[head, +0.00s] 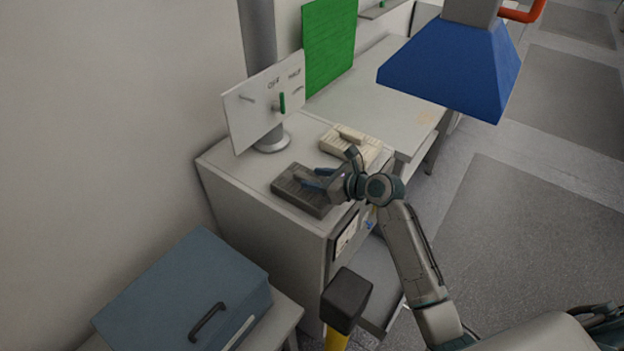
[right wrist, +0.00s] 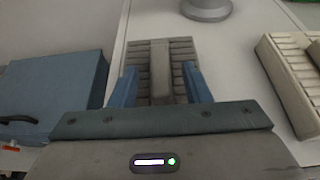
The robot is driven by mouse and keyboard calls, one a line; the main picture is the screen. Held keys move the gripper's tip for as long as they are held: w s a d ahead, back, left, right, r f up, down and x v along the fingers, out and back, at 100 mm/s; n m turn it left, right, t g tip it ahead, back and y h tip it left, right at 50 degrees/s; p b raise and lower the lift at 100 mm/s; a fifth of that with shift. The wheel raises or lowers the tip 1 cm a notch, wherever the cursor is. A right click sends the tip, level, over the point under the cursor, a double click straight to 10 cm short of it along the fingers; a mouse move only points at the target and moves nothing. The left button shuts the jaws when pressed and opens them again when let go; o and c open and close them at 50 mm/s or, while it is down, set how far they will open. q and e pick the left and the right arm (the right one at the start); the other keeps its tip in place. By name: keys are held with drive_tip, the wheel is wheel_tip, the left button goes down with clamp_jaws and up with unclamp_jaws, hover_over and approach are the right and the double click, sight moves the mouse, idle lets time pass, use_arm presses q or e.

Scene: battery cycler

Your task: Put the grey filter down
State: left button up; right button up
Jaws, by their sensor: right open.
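The grey filter (head: 297,193) is a dark, ribbed block lying flat on the top of the light cabinet (head: 225,168). In the right wrist view the grey filter (right wrist: 160,52) shows its slats and a raised bar along its middle. My right gripper (head: 318,177) is over it. In the right wrist view the two blue fingers of my right gripper (right wrist: 160,85) stand apart, one on each side of the bar, with gaps between. The near part of the filter is hidden by the gripper body. My left gripper is not in view.
A cream filter (head: 350,143) lies behind the grey one, also in the right wrist view (right wrist: 290,80). A white panel (head: 250,110) on a post stands behind. A blue case (head: 185,290) is at the lower left. A black-topped yellow post (head: 346,291) stands before the cabinet's open drawer.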

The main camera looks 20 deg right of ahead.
drive_tip(key=b+v, duration=0.1)
drive_tip(key=v, duration=0.9)
drive_tip(key=shift+s+b, duration=0.15)
drive_tip(key=shift+b, duration=0.25)
